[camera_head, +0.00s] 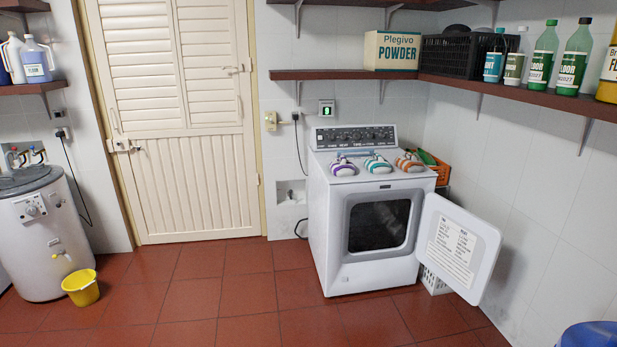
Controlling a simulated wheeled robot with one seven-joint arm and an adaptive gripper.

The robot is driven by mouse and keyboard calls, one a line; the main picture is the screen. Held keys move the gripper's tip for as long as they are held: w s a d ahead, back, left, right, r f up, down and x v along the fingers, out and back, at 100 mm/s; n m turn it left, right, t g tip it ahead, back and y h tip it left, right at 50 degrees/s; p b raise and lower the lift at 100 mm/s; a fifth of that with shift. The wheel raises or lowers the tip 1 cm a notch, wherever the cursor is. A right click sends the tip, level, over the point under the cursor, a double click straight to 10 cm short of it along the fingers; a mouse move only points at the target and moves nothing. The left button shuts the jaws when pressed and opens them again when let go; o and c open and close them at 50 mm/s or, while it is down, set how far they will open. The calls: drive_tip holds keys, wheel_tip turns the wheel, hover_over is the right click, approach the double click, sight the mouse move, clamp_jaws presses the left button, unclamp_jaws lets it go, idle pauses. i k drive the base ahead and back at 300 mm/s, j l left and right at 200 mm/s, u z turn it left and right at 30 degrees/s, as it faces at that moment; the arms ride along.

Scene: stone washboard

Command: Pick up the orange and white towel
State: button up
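The orange and white towel (409,162) lies bunched on top of the white dryer (328,230), at the right end of a row of three striped towels. A teal and white towel (378,164) lies in the middle of the row. A purple and white towel (343,166) lies at the left. The towels are apart from each other. My gripper is not in view.
The dryer door (458,245) hangs open to the right. An orange crate (438,170) with something green stands behind the dryer's right side. Shelves with bottles (573,62) run above. A yellow bucket (81,287) stands at left. The tiled floor (220,295) before the dryer is clear.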

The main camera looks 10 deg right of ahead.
sight(407, 163)
drive_tip(key=i+l+z, duration=0.1)
drive_tip(key=i+z, duration=0.15)
drive_tip(key=i, duration=0.45)
drive_tip(key=i+z, duration=0.25)
drive_tip(key=i, duration=0.45)
drive_tip(key=i+j+z, duration=0.25)
drive_tip(key=i, duration=0.45)
drive_tip(key=i+j+z, duration=0.15)
drive_tip(key=i+z, duration=0.35)
drive_tip(key=i, duration=0.2)
drive_tip(key=i+j+z, duration=0.45)
drive_tip(key=i, duration=0.2)
drive_tip(key=i+j+z, duration=0.5)
drive_tip(key=i+j, duration=0.1)
